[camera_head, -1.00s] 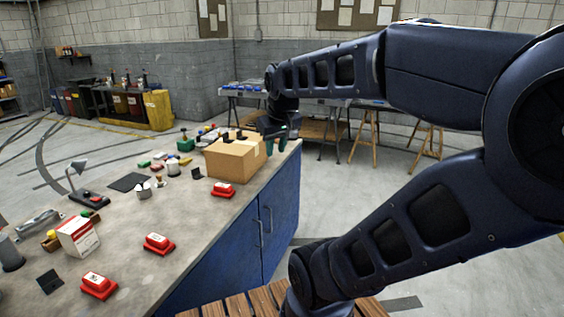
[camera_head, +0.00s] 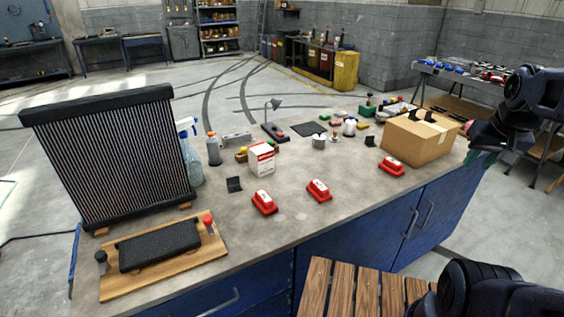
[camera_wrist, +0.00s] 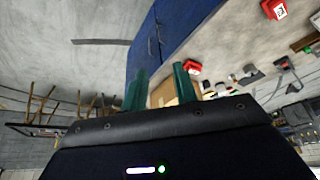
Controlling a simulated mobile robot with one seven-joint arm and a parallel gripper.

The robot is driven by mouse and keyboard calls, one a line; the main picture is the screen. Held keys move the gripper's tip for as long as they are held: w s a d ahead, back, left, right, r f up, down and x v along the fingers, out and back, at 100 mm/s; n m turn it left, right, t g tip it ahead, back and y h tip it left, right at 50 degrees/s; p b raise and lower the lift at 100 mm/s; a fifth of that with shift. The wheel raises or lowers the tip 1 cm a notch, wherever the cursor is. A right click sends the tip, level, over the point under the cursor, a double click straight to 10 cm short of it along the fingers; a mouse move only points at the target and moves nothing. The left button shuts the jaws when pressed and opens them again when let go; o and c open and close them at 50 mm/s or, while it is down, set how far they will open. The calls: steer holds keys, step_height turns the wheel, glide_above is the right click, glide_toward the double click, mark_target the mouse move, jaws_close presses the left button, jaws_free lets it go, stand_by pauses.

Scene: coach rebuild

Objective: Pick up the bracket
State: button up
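Several small black angled pieces look like brackets. One black bracket (camera_head: 234,184) lies on the bench left of the red blocks, and another bracket (camera_head: 370,141) lies just left of the cardboard box (camera_head: 416,141). Two dark upright pieces (camera_head: 428,116) stand on top of the box. I cannot tell which one is the task's bracket. My gripper (camera_head: 478,157) is just right of the box at the bench's right end. In the wrist view its two green fingers (camera_wrist: 160,88) are spread apart, with part of the box (camera_wrist: 164,93) seen beyond them and nothing held.
Red blocks (camera_head: 319,190) sit along the bench's front. A white-and-red carton (camera_head: 261,159), a desk lamp (camera_head: 274,121) and small parts stand behind. A large finned radiator (camera_head: 115,155) and a wooden board (camera_head: 205,255) fill the left end. Bare bench top (camera_head: 285,235) lies in front.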

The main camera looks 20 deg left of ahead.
steer(key=w+a+r+m+g, duration=0.2)
steer(key=w+a+r+m, duration=0.15)
steer(key=w+a, duration=1.2)
steer(key=w+a+f+m+g+h, duration=0.15)
steer(key=w+a, duration=0.25)
steer(key=a, duration=0.5)
steer(key=w+a+f+m+y, duration=0.1)
steer(key=w+a+f, duration=0.15)
steer(key=a, duration=0.75)
steer(key=m+t+h, duration=0.2)
steer(key=m+h, duration=0.1)
steer(key=m, duration=0.1)
glide_above(233, 178)
steer(key=s+a, duration=0.2)
steer(key=f, duration=2.2)
steer(key=shift+w+a, duration=0.15)
steer(key=shift+w, duration=0.1)
steer(key=shift+x, duration=3.35)
steer(key=shift+s, duration=0.1)
jaws_close()
